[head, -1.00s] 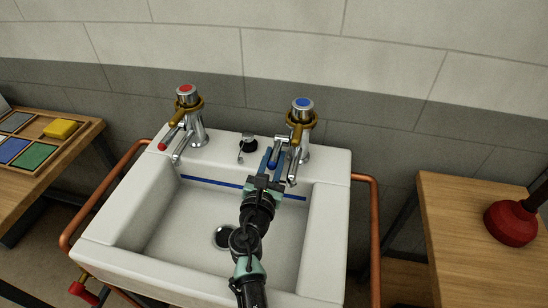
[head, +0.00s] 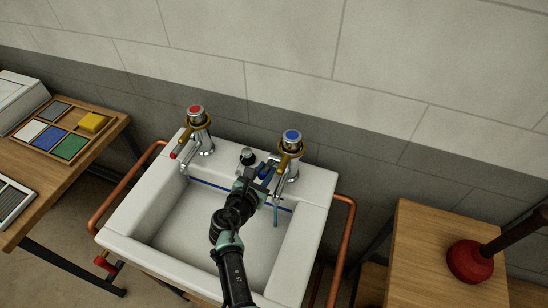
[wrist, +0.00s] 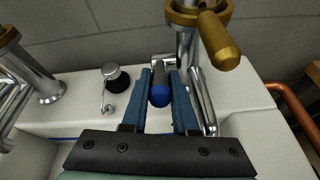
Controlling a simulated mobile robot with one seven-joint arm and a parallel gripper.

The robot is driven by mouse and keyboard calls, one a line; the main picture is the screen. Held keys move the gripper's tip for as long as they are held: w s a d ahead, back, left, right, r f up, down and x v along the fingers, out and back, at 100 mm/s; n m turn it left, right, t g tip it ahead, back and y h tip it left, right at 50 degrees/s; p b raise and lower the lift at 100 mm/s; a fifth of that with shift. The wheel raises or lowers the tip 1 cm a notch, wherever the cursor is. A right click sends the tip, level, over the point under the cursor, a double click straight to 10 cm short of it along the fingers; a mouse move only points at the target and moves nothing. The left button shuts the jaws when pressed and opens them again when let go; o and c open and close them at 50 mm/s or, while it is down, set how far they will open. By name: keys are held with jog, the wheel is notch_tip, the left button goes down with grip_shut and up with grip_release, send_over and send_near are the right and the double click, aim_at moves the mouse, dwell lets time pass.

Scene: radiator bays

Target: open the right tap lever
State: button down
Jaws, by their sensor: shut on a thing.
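The right tap (head: 290,150) is chrome with a blue cap and a brass collar and handle. It also shows in the wrist view (wrist: 187,45). Its lever (wrist: 159,94) ends in a blue ball and points toward the wrist camera. My gripper (wrist: 165,92) has its two blue fingers on either side of the lever, shut on it. In the head view my gripper (head: 261,173) is left of the tap body and hides much of the lever. A thin bluish stream (head: 275,216) hangs below the tap's spout, over the basin.
The left tap (head: 200,135) has a red cap and a red-tipped lever. A black-and-chrome knob (wrist: 115,78) sits between the taps. The white basin (head: 315,190) has copper pipes (head: 342,245) at its sides. A red plunger (head: 470,262) stands on the right table; a left table holds coloured blocks.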

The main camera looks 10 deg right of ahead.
aim_at(272, 160)
jog(key=r+p, duration=0.1)
jog(key=p, duration=0.1)
jog(key=g+y+p, duration=0.1)
jog(key=p, duration=0.1)
jog(key=shift+w+d+r, duration=0.15)
jog(key=shift+d+r, duration=0.05)
jog(key=shift+r, duration=0.15)
jog(key=p, duration=0.1)
jog(key=g+y+p, duration=0.1)
jog(key=g+p, duration=0.1)
jog(key=p, duration=0.1)
jog(key=shift+w+d+r, duration=0.15)
jog(key=shift+w+r, duration=0.1)
jog(key=shift+w, duration=0.1)
jog(key=shift+d+g+y, duration=0.1)
jog(key=shift+g+y, duration=0.3)
jog(key=shift+g, duration=0.1)
jog(key=c, duration=1)
grip_release()
jog(key=shift+w, duration=0.1)
jog(key=shift+s+r+p, duration=0.2)
jog(key=shift+r+p, duration=0.25)
jog(key=shift+p, duration=0.35)
jog(key=shift+a+p+v, duration=0.2)
jog(key=shift+p+v, duration=3.65)
jog(key=shift+v, duration=2.2)
